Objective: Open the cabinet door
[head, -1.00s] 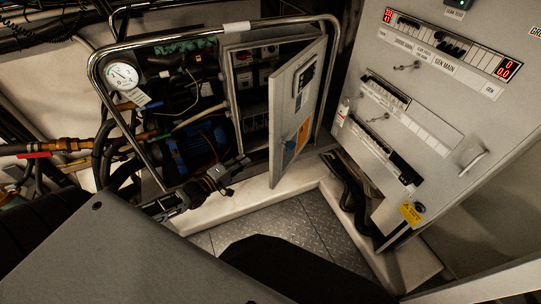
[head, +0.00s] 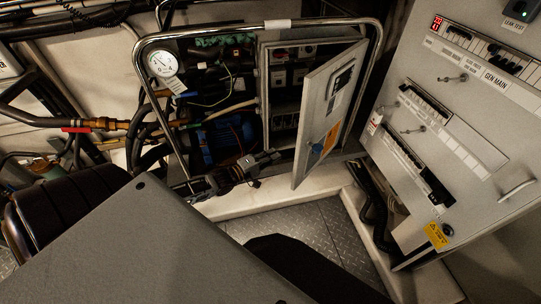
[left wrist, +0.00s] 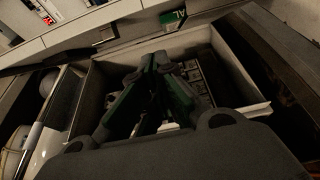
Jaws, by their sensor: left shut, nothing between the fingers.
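The cabinet (head: 262,90) is a grey box in the middle of the head view, with breakers and sockets inside. Its grey door (head: 312,97) stands open, swung out to the right, with a dark panel and an orange-blue label on its face. My left gripper (head: 272,157) is shut and empty, low in front of the cabinet and left of the door's lower edge, apart from the door as far as I can see. In the left wrist view its fingers (left wrist: 158,62) are together before the open box (left wrist: 235,70). My right gripper is not in view.
A metal tube frame (head: 150,40) surrounds the cabinet, with a round gauge (head: 162,64), hoses and a blue motor (head: 222,142) on its left. A large grey switch panel (head: 450,120) stands close on the right. Bare metal floor (head: 305,225) lies below the door.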

